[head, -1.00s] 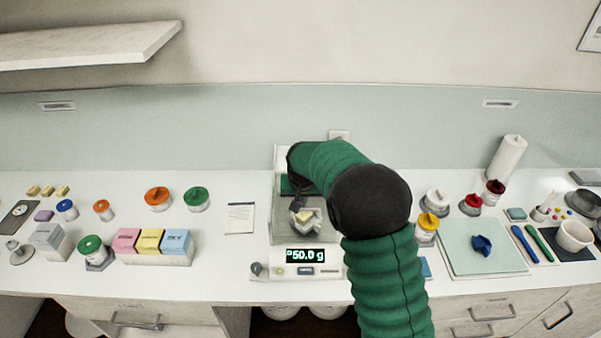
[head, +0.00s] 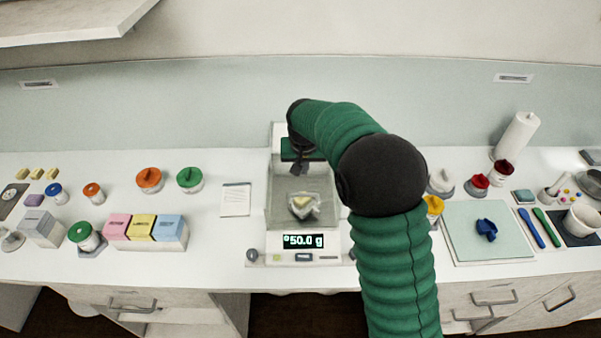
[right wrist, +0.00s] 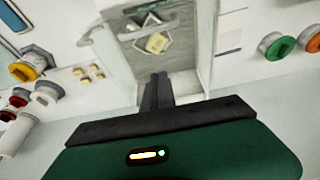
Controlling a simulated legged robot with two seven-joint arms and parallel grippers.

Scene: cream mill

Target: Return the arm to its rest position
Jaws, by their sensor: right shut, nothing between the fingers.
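My right arm, in a green sleeve with a black elbow, reaches up over the counter in the head view. My right gripper (head: 303,168) hangs above the back part of the balance (head: 318,243); its dark fingers are shut and empty. In the right wrist view the shut fingers (right wrist: 157,92) point toward the balance chamber. A small weighing vessel (head: 304,206) with a pale yellow piece in it sits on the balance pan, apart from the fingers. The display reads 50.0 g. My left gripper is not in view.
Left of the balance are a white card (head: 236,199), pink, yellow and blue boxes (head: 145,229) and several lidded jars. On the right are a pale mat (head: 488,250) with a blue item (head: 487,230), a paper roll (head: 516,134) and a white cup (head: 581,219). The balance has clear walls.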

